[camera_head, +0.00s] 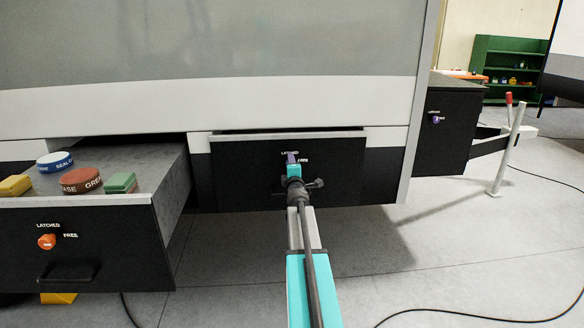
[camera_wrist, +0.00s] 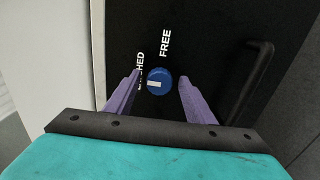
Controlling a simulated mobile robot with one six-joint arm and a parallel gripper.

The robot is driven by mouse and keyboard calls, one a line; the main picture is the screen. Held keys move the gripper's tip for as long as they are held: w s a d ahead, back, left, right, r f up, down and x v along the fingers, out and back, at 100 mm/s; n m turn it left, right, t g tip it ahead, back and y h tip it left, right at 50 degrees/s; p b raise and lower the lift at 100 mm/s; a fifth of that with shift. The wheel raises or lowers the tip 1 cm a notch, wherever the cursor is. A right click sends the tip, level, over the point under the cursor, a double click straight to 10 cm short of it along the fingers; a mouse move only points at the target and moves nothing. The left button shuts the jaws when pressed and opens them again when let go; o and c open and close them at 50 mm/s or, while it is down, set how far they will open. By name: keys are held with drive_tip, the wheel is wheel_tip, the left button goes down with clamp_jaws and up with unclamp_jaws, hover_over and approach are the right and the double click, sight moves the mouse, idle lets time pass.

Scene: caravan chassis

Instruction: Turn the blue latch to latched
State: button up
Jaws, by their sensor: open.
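The blue latch (camera_wrist: 166,77) is a round knob on a black drawer front, seen in the wrist view. A pale bar lies across its left part, roughly level in that picture. The label LATCHED, partly covered by a finger, is to its left, and FREE is above it. My gripper (camera_wrist: 160,77) is open, with one purple finger on each side of the knob and visible gaps. I cannot tell how deep the fingertips reach. In the head view my gripper (camera_head: 291,158) is in front of the middle drawer (camera_head: 235,170) and hides the knob.
A drawer (camera_head: 110,225) at left stands open, with an orange latch (camera_head: 47,241) and several coloured items on top. A box (camera_head: 450,125) at right has a purple-blue latch (camera_head: 436,119). A bar handle (camera_wrist: 262,80) lies right of my fingers. A white post (camera_head: 508,150) stands at right.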

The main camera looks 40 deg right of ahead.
drive_tip(key=shift+s+a, duration=0.1)
drive_tip(key=shift+a, duration=0.05)
drive_tip(key=v, duration=1.3)
drive_tip(key=shift+s+a, duration=0.15)
drive_tip(key=shift+s, duration=0.05)
idle(0.4)
drive_tip(key=shift+w, duration=0.1)
idle(0.4)
